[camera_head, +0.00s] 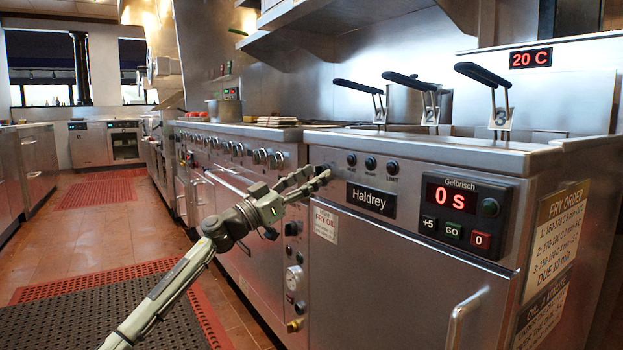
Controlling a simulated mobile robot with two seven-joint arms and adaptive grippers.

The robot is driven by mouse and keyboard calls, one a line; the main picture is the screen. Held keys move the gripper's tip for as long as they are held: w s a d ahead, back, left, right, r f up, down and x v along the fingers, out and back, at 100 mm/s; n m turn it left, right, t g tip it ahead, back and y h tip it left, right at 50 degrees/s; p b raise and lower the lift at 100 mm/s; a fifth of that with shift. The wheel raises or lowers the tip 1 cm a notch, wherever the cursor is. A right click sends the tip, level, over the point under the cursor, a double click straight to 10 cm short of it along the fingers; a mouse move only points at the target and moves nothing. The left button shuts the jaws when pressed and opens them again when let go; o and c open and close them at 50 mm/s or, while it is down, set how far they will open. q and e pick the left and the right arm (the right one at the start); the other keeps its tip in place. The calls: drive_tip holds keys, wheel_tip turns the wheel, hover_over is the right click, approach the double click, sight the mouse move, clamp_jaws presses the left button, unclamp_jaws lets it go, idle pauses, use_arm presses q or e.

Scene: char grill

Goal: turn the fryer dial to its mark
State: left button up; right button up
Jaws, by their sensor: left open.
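The fryer (500,290) is a steel unit with a "Haldrey" plate on its front. Three small dark dials sit in a row above that plate: a left dial (351,159), a middle dial (371,163) and a right dial (392,167). Their marks are too small to read. My left gripper (319,178) is open, its fingers pointing right at the fryer's upper left front. It is left of the three dials and a little lower, apart from them. The fingers hide part of the panel behind them. My right gripper is out of view.
A timer panel (462,217) reads "0 S". Three black basket handles, one of them the middle handle (410,80), rise above the fryer. A door handle (466,318) sticks out at lower right. A stove with knobs (240,149) stands left. The floor aisle is clear.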

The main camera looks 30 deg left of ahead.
use_arm(q)
drive_tip(key=shift+c, duration=0.6)
drive_tip(key=c, duration=1)
drive_tip(key=shift+m, duration=0.4)
